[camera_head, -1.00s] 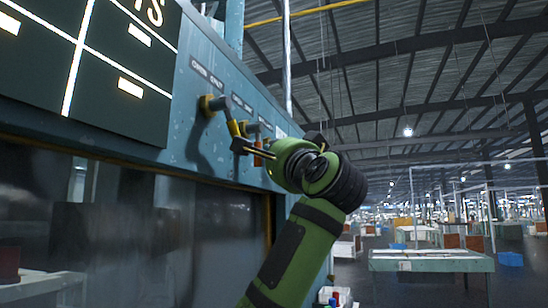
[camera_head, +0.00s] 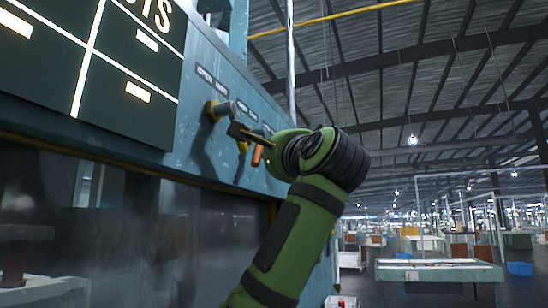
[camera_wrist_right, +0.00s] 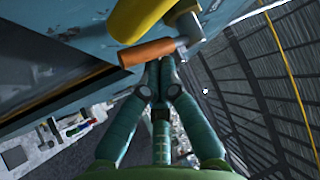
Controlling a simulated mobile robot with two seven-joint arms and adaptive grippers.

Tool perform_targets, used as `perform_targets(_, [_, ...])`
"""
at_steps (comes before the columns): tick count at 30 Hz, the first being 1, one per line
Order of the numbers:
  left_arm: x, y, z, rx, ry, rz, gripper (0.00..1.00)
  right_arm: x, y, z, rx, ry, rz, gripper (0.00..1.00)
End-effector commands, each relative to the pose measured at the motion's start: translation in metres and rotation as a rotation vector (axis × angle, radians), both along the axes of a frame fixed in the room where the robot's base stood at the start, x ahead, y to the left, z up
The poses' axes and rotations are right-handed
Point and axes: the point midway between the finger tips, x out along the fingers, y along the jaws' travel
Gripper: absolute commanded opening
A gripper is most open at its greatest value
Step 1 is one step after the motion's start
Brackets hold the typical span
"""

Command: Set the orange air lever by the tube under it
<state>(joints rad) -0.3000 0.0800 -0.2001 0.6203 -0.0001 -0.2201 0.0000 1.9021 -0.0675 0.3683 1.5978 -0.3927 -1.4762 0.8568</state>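The orange lever (camera_head: 258,155) hangs from the blue-green machine panel, right of a yellow lever (camera_head: 243,147). In the right wrist view the orange lever (camera_wrist_right: 150,52) lies close across the front of my right gripper (camera_wrist_right: 160,68). Its fingers converge with their tips together, just beside the lever; I cannot tell whether they touch it. My left gripper is not in view. I cannot make out a tube under the orange lever.
A dark board (camera_head: 120,65) is on the panel's upper left. Dark glass (camera_head: 150,220) is below the panel. A table (camera_head: 440,271) stands far off to the right.

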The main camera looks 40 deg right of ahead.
Motion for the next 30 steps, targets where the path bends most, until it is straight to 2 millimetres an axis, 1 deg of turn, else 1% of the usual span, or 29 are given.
perform_targets(1, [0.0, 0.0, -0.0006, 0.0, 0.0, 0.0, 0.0, 0.0001, 0.004, 0.0015, -0.006, -0.001, 0.006, 0.0])
perform_targets(3, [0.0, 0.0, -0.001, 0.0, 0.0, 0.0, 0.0, -0.0003, 0.0048, 0.0021, -0.006, -0.002, 0.006, 0.0])
perform_targets(30, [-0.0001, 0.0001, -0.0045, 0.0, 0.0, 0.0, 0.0, -0.0033, 0.012, 0.0075, -0.008, -0.003, 0.007, 0.0])
